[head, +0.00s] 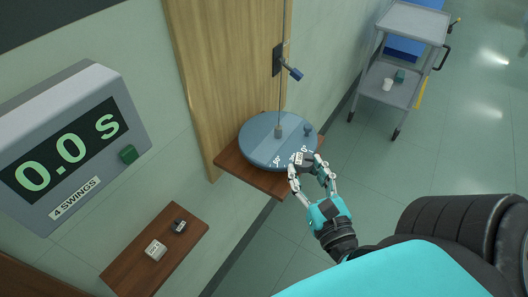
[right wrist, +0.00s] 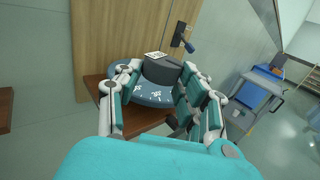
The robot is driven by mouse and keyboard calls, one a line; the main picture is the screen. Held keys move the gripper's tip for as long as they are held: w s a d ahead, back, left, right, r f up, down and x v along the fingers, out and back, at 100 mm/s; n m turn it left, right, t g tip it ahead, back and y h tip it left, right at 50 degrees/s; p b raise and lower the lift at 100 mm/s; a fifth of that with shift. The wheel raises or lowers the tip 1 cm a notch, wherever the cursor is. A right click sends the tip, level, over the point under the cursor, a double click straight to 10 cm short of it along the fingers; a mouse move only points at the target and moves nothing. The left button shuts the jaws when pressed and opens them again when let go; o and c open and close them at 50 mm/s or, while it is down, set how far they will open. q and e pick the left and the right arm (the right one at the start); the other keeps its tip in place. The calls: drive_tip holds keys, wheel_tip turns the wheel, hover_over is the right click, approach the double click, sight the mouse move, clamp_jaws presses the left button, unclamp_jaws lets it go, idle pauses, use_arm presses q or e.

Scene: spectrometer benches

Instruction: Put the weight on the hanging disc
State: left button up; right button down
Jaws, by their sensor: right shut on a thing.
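The hanging disc (head: 262,140) is a round blue-grey plate with white degree marks at its near edge. A thin wire rises from a small metal block (head: 279,132) at its centre. My right gripper (head: 311,170) is at the disc's near right edge, shut on a dark weight (head: 300,159) with a pale label on top. In the right wrist view the weight (right wrist: 161,70) sits between the fingertips in front of the disc (right wrist: 150,97). Whether it touches the disc cannot be told. My left gripper is not in view.
A wooden shelf (head: 229,164) lies below the disc. A small knob (head: 307,129) stands at the disc's right edge. A blue-handled clamp (head: 290,71) is on the wall board above. Two small blocks (head: 155,250) (head: 179,226) lie on a lower shelf (head: 130,277). The timer (head: 70,140) reads 0.0 s.

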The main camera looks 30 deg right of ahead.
drive_tip(key=w+b, duration=0.2)
drive_tip(key=w, duration=0.4)
drive_tip(key=p, duration=0.3)
hover_over(266, 159)
drive_tip(key=shift+s+f, duration=0.3)
drive_tip(key=shift+f, duration=0.25)
drive_tip(key=shift+w+f+b, duration=0.15)
drive_tip(key=shift+f+b, duration=0.1)
drive_tip(key=shift+f, duration=0.7)
drive_tip(key=shift+w+f+b, duration=0.15)
drive_tip(key=shift+f+b, duration=0.1)
drive_tip(key=shift+f, duration=0.7)
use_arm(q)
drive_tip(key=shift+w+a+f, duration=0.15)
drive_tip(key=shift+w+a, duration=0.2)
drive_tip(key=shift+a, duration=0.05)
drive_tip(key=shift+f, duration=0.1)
